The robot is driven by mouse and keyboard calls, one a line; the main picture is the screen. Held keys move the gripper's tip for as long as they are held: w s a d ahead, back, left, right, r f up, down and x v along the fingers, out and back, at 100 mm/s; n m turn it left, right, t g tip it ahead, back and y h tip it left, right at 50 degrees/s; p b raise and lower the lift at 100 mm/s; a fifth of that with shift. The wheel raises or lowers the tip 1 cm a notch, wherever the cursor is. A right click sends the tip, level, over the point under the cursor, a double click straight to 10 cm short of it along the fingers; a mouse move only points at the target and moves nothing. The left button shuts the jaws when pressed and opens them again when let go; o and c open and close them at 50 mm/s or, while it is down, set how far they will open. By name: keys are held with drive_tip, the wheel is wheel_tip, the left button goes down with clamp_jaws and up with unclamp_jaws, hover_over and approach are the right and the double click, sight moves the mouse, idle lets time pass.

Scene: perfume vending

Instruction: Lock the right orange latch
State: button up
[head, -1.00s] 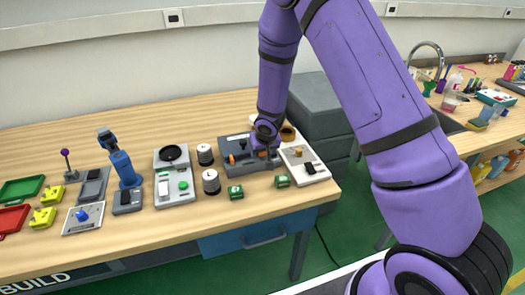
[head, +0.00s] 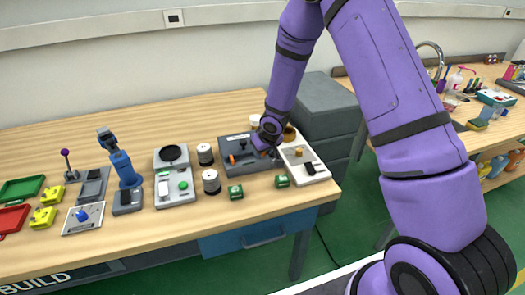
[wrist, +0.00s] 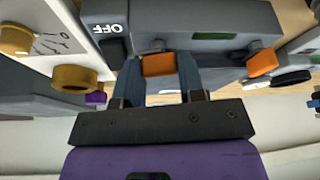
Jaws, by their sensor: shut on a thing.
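The right orange latch (wrist: 158,66) is on the front of a grey box (wrist: 197,20), which also shows in the head view (head: 250,165). My gripper (wrist: 158,72) is shut on this latch, one finger on each side, in the wrist view. In the head view my gripper (head: 273,154) is at the box's right end and hides most of that latch. The left orange latch (wrist: 262,62) is apart from the fingers; it also shows in the head view (head: 232,159). The wrist view is upside down, with the OFF label inverted.
A white panel (head: 309,173) with an orange knob stands close to the right of the box. A brown ring-shaped part (wrist: 75,78) is near my gripper. Two green blocks (head: 235,192) (head: 282,181) lie in front. Black-and-white cylinders (head: 211,182) stand to the left.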

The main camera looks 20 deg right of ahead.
drive_tip(key=shift+n+y, duration=0.3)
drive_tip(key=shift+n, duration=0.5)
drive_tip(key=o, duration=0.9)
drive_tip(key=shift+o, duration=0.2)
drive_tip(key=v, duration=1)
drive_tip(key=shift+d+r, duration=0.15)
drive_tip(key=shift+r, duration=0.25)
drive_tip(key=shift+s, duration=0.1)
